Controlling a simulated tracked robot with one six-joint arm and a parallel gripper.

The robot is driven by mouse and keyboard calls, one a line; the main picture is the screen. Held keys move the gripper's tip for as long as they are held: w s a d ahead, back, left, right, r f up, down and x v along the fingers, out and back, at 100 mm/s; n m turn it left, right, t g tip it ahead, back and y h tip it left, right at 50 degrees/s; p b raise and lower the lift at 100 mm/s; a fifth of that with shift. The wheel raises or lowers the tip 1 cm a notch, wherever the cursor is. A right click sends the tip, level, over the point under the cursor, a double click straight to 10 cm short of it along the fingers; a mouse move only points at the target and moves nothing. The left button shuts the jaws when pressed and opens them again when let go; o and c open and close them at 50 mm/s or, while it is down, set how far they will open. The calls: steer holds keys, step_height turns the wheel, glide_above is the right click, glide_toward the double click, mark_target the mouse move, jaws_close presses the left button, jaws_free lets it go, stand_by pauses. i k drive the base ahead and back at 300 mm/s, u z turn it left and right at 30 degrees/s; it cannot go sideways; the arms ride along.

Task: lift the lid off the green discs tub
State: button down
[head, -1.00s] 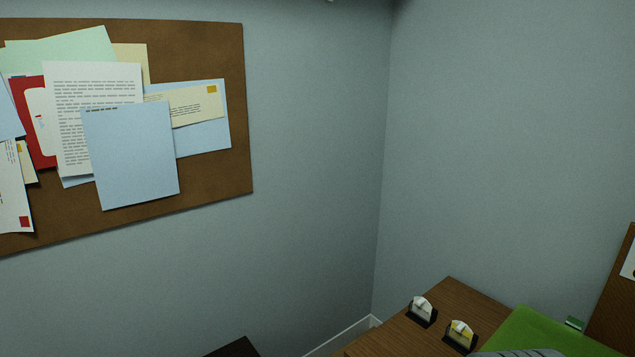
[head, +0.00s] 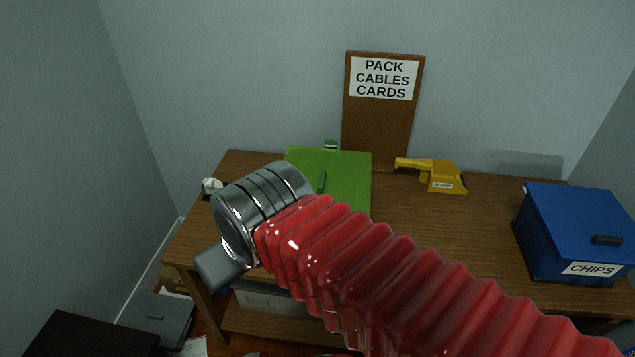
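The green tub (head: 347,165) stands on the wooden table, left of centre in the head view. Its flat green top has a dark green handle (head: 322,181). My arm hides its near side, and no label on it shows. My red ribbed arm reaches in from the lower right and ends in a shiny metal joint. A grey block at its end, seemingly my gripper (head: 221,266), is left of and nearer than the tub, apart from its handle. Its fingers cannot be made out.
The wooden table (head: 455,235) has clear room between the tub and a blue CHIPS box (head: 570,215). A yellow tool (head: 440,178) and a PACK CABLES CARDS board (head: 378,125) are at the back. A small white item (head: 211,185) is at the left edge.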

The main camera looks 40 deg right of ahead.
mark_target(347, 176)
steer(key=z, duration=1)
steer(key=k, duration=0.4)
steer(key=z, duration=0.25)
steer(key=i, duration=0.5)
steer(key=k, duration=0.3)
steer(key=u, duration=0.05)
